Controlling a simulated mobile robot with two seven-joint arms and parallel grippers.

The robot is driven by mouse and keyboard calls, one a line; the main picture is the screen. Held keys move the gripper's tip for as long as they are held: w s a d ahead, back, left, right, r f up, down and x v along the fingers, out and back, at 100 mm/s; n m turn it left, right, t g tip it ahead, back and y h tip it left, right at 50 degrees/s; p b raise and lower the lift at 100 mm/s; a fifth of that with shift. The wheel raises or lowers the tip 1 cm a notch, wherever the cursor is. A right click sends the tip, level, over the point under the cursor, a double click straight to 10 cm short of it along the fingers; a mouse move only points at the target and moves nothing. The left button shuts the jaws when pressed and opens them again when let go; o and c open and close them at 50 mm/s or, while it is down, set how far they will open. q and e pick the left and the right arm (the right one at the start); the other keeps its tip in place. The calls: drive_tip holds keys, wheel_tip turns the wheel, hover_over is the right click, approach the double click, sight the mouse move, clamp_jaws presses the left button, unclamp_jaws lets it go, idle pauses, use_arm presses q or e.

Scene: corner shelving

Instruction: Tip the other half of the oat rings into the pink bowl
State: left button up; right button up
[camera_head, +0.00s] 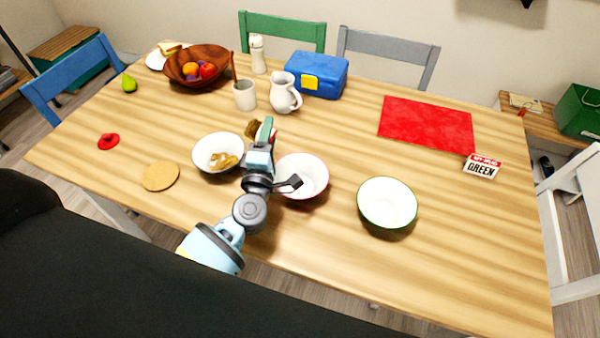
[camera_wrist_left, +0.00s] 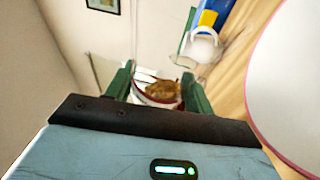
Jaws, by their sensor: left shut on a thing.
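My left gripper (camera_head: 264,133) is shut on a small red-and-white container (camera_wrist_left: 155,98) with brown oat rings (camera_wrist_left: 162,89) at its mouth. In the head view the gripper and arm hide most of the container; brown oat rings (camera_head: 252,130) show beside the fingers. How far it is tilted is hard to tell. The pink bowl (camera_head: 312,178), white with a pink rim, stands just right of the gripper and looks empty where visible. In the left wrist view its pink-rimmed side (camera_wrist_left: 295,85) fills the right edge. My right gripper is not in view.
A white bowl (camera_head: 205,152) with brown pieces stands left of the gripper, a green-rimmed bowl (camera_head: 388,202) to the right. Behind are a mug (camera_head: 245,96), white pitcher (camera_head: 281,92) and blue lunch box (camera_head: 318,72).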

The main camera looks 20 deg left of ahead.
sight(274, 146)
use_arm(q)
drive_tip(key=shift+s+d+r+m+t+h, duration=0.15)
drive_tip(key=shift+d+r+m+t, duration=0.1)
drive_tip(key=shift+r+m, duration=0.3)
drive_tip(key=shift+w+d+r+m+t+h, duration=0.1)
drive_tip(key=shift+d+r+m+t+h, duration=0.15)
drive_tip(key=shift+m, duration=0.5)
idle(2.1)
drive_tip(key=shift+s+d+f+m+t, duration=0.15)
drive_tip(key=shift+d+m+t, duration=0.2)
drive_tip(key=shift+m, duration=0.75)
idle(1.4)
drive_tip(key=shift+s+d+r+m+t+h, duration=0.15)
drive_tip(key=shift+d+r+m+h, duration=0.1)
drive_tip(key=shift+m, duration=0.15)
drive_tip(key=shift+w+d+r+m+t+h, duration=0.15)
drive_tip(key=shift+m+h, duration=0.1)
drive_tip(key=shift+m, duration=0.15)
idle(1.3)
